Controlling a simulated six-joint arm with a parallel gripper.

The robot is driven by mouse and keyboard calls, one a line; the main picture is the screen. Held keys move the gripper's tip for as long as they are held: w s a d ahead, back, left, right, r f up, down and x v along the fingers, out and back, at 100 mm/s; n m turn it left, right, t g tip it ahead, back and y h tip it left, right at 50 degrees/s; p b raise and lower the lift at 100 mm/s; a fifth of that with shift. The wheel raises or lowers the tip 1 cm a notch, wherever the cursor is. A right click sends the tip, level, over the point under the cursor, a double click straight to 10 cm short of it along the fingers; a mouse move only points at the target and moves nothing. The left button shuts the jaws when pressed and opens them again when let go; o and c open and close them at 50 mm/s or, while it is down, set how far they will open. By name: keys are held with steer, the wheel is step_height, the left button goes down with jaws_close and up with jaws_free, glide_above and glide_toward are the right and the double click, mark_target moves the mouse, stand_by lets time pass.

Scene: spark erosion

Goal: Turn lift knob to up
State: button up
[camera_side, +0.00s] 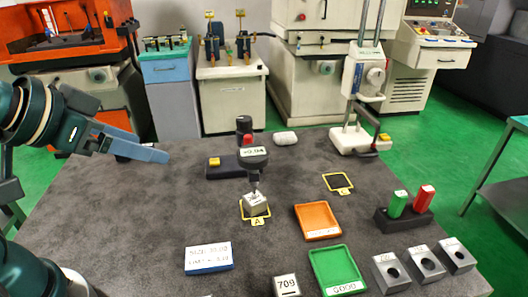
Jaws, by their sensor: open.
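My gripper (150,158) is at the left, above the grey table and empty. Its blue finger points right, and the jaws stand open. It is well left of the small dark machine and touches nothing. That machine has a labelled head (253,156) with a red part (248,140) on top. A white stand (352,138) at the back right carries a round knob-like part (375,76) on its head and a small yellow piece near its foot. No readable lift or up marking shows, so I cannot tell which part is the lift knob or how it is set.
A metal block (256,204) sits under the dark head at the yellow mark A. Orange tray (318,236), green tray (356,290), green and red cylinders (425,198) and several holed blocks stand at the right. A labelled blue-white block (208,258) lies in front. The left table is clear.

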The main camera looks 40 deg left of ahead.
mark_target(251, 119)
steer(key=w+r+m+t+h, duration=0.2)
steer(key=w+r+m+t, duration=0.15)
steer(key=w, duration=0.55)
steer(key=w+r+m+t+h, duration=0.15)
steer(key=w+r+t, duration=0.3)
steer(key=w, duration=0.45)
steer(key=w+a+f+n+h, duration=0.1)
steer(key=a+f+h, duration=0.3)
steer(key=f, duration=1.3)
steer(key=shift+y, duration=0.55)
steer(key=x, duration=0.7)
steer(key=a+x, duration=0.1)
steer(key=x, duration=0.3)
steer(key=shift+w+d+f, duration=0.1)
steer(key=shift+w+f, duration=0.1)
steer(key=shift+w, duration=0.2)
